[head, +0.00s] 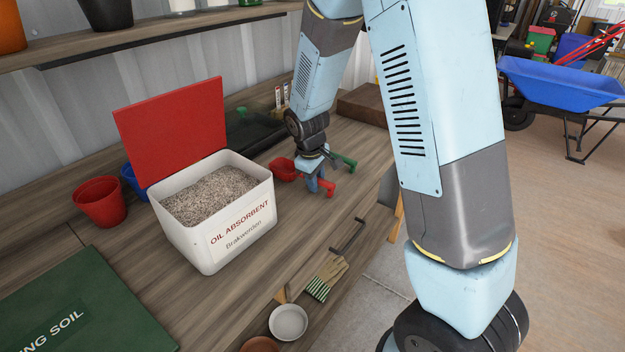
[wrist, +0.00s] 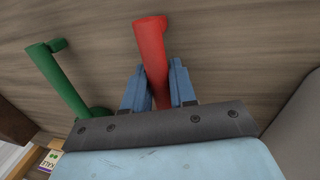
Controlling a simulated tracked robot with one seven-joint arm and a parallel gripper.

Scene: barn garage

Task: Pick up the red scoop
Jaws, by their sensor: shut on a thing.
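The red scoop (head: 284,169) is on the wooden workbench, right of the white oil absorbent bin. Its red handle (wrist: 151,50) shows in the wrist view between the two blue fingers. My gripper (head: 318,186) points down at the bench and is shut on this handle; it also shows in the wrist view (wrist: 157,84). The scoop's bowl is hidden in the wrist view. I cannot tell whether the scoop touches the bench. A green scoop (head: 344,161) lies just right of my gripper, and its handle (wrist: 64,82) is at the left in the wrist view.
The white oil absorbent bin (head: 236,235), with a raised red lid (head: 175,130), stands left of my gripper. A red pot (head: 100,203) is farther left. A shelf (head: 160,30) runs above the bench.

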